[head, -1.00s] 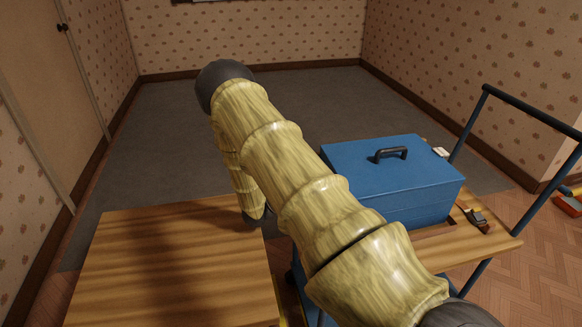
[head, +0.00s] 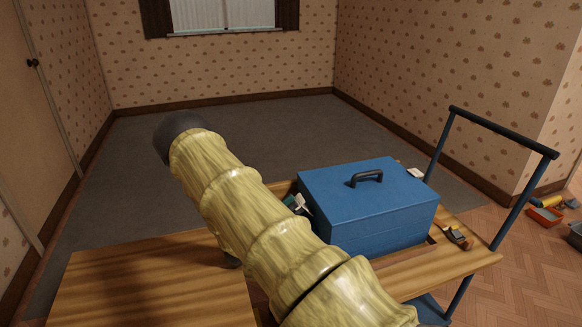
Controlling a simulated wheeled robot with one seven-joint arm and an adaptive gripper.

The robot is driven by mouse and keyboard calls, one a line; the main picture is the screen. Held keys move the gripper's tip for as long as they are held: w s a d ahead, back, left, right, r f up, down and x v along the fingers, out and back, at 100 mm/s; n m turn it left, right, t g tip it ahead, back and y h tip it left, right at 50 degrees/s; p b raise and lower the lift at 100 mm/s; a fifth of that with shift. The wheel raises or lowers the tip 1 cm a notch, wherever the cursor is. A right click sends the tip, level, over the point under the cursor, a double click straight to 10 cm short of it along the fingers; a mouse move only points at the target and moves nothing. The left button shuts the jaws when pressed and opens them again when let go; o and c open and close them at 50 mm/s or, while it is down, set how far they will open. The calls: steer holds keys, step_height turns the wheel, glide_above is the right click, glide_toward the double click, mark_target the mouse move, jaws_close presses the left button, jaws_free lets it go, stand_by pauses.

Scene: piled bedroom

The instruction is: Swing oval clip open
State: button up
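I cannot make out an oval clip in the head view. A blue box (head: 340,215) with a closed lid and a dark handle (head: 366,178) stands on the wooden top of a trolley (head: 400,275). No clip shows on the sides of the box that I can see. My arm, in yellowish patterned segments, crosses the view from the bottom middle to the upper left and covers the box's lower left corner. My gripper is out of sight, hidden behind the arm or below the frame.
A wooden tabletop (head: 150,285) fills the lower left. Small green and white items (head: 296,204) lie left of the box. A small dark and orange item (head: 458,238) lies right of it. The trolley has a blue push bar (head: 503,133). A red tray (head: 545,217) is on the floor. The grey carpet (head: 290,140) behind is clear.

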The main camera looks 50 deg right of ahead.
steer(key=o, duration=0.6)
steer(key=shift+s, duration=0.1)
steer(key=shift+c, duration=0.2)
steer(key=shift+f, duration=0.1)
steer(key=w+a+f, duration=0.1)
steer(key=w+a, duration=0.6)
steer(key=a, duration=0.5)
steer(key=shift+w+f, duration=0.35)
steer(key=shift+f, duration=0.05)
